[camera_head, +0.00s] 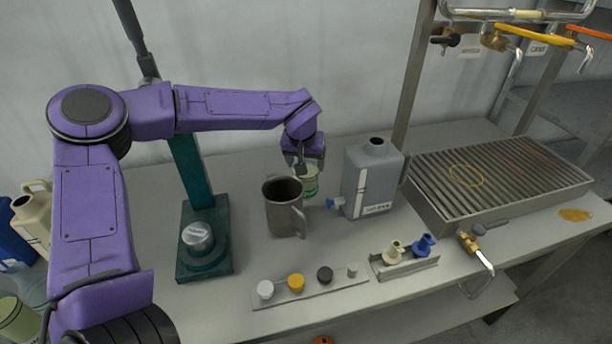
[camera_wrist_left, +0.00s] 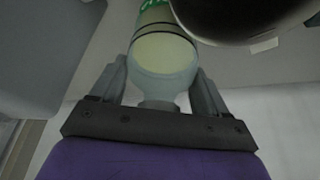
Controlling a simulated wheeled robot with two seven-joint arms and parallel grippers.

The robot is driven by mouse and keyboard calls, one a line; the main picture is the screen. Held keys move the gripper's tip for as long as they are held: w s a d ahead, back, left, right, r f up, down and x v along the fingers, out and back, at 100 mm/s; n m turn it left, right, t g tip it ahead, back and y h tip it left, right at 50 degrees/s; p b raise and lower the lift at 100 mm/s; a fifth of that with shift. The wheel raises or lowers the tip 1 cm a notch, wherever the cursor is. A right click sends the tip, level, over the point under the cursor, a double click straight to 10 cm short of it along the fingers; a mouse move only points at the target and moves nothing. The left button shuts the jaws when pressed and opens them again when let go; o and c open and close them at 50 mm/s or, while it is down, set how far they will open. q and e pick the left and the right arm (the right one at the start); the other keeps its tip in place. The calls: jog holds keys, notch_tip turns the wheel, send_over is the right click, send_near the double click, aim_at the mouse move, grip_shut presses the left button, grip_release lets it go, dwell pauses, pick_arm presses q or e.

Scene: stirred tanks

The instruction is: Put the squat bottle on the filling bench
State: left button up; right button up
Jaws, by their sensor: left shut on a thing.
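The squat bottle (camera_head: 310,184), clear with a green label and pale contents, is in my left gripper (camera_head: 303,165). It stands behind the steel jug in the head view, partly hidden by the jug and my gripper. In the left wrist view the bottle (camera_wrist_left: 161,52) sits between the two fingers, gripped near its shoulder and neck. The filling bench (camera_head: 340,250) is the grey worktop under it. I cannot tell whether the bottle's base touches the bench. My right gripper is not in view.
A steel jug (camera_head: 284,212) stands close in front of the bottle, a grey jerrycan (camera_head: 368,182) with a blue tap to its right. A green stand (camera_head: 207,258) is at left. A cap strip (camera_head: 310,290) and a fittings tray (camera_head: 405,265) lie in front; a grated drain (camera_head: 500,180) is at right.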

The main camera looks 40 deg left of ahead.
aim_at(306, 176)
pick_arm(q)
jog(key=f, duration=0.3)
jog(key=shift+s+d+f, duration=0.1)
jog(key=shift+s+f, duration=0.1)
jog(key=shift+f, duration=0.2)
jog(key=shift+w+f, duration=0.15)
jog(key=shift+f, duration=0.25)
jog(key=o, duration=1.2)
jog(key=shift+f, duration=0.15)
jog(key=shift+o, duration=0.2)
jog(key=v, duration=1.2)
